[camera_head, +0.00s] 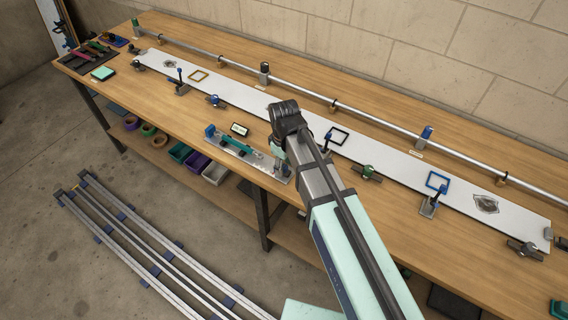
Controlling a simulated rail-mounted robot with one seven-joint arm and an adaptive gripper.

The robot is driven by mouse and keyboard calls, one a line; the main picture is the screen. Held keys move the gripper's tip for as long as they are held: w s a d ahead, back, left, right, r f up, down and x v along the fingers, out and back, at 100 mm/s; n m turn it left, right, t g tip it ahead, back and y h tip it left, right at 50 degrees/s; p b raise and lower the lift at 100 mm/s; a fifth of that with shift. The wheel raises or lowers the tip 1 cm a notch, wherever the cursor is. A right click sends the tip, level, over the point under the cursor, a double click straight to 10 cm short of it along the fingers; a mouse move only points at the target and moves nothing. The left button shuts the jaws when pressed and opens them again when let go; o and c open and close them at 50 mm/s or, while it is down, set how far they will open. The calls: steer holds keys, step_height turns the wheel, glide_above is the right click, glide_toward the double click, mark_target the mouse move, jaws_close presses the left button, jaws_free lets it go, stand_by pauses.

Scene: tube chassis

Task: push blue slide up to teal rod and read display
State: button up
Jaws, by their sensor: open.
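A metal gauge fixture (262,165) lies near the front edge of the bench. A teal rod (236,145) lies along it. A small blue block (210,131), which looks like the blue slide, stands at the fixture's left end, close to the rod's left end; I cannot tell whether they touch. A small display (240,129) stands just behind the rod; its reading is too small to make out. My gripper (281,168) is low over the fixture's right end, to the right of the rod. It is open, small and partly hidden by my arm, and nothing shows in it.
A long white plate (390,165) with clamps and coloured frames runs across the bench behind the fixture. A long metal tube (375,123) lies behind it. A dark tool tray (88,52) and a teal pad (103,73) are at the far left. Bins (215,173) stand below.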

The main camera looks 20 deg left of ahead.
jaws_close()
steer(key=a, duration=0.2)
steer(key=w+a, duration=0.1)
steer(key=a, duration=0.1)
steer(key=w+a, duration=0.1)
steer(key=a, duration=0.1)
steer(key=shift+a, duration=0.2)
jaws_free()
step_height(320, 180, up, 12)
stand_by(0.5)
